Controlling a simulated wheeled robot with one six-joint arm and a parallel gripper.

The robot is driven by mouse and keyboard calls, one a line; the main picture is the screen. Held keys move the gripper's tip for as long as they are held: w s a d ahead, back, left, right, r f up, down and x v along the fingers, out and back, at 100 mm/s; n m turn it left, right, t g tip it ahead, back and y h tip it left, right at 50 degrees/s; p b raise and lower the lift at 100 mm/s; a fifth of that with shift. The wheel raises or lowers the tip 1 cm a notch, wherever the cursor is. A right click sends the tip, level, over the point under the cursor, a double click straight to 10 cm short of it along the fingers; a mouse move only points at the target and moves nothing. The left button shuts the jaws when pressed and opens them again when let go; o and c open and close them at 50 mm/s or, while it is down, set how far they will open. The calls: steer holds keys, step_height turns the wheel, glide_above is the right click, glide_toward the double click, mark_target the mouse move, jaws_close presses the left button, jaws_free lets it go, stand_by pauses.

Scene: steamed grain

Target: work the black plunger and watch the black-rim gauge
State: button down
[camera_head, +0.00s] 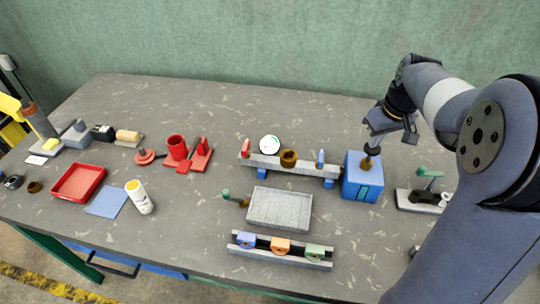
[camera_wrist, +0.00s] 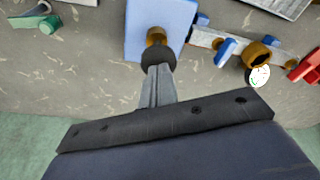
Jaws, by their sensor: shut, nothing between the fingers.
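The black plunger knob (camera_wrist: 158,57) tops a brass stem (camera_wrist: 155,37) on a blue box (camera_wrist: 135,28). In the head view the blue box (camera_head: 359,182) stands right of the middle, with the plunger (camera_head: 371,151) on its top. My gripper (camera_head: 373,139) is shut and empty, pointing down right over the plunger. In the wrist view my closed fingertips (camera_wrist: 160,70) overlap the knob; I cannot tell whether they touch it. A white dial gauge with a dark rim (camera_head: 269,144) stands behind the grey rail; its face (camera_wrist: 260,76) shows green marks, too small to read.
The grey rail (camera_head: 270,164) beside the box carries a red piece, a brass cup (camera_head: 289,157) and a blue piece. A grey tray (camera_head: 279,208) and a rack of coloured blocks (camera_head: 281,246) lie in front. A green-handled device (camera_head: 428,190) stands at right.

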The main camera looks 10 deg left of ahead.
steer(key=shift+f+b, duration=0.7)
steer(key=shift+f, duration=0.6)
step_height(320, 180, up, 8)
steer(key=p, duration=0.6)
steer(key=shift+f, duration=0.15)
step_height(320, 180, down, 3)
steer(key=b, duration=0.3)
steer(key=shift+b, duration=0.35)
stand_by(2.2)
steer(key=shift+f+b, duration=1.55)
steer(key=shift+f, duration=0.8)
step_height(320, 180, up, 8)
steer(key=p, duration=0.6)
steer(key=shift+p, duration=0.3)
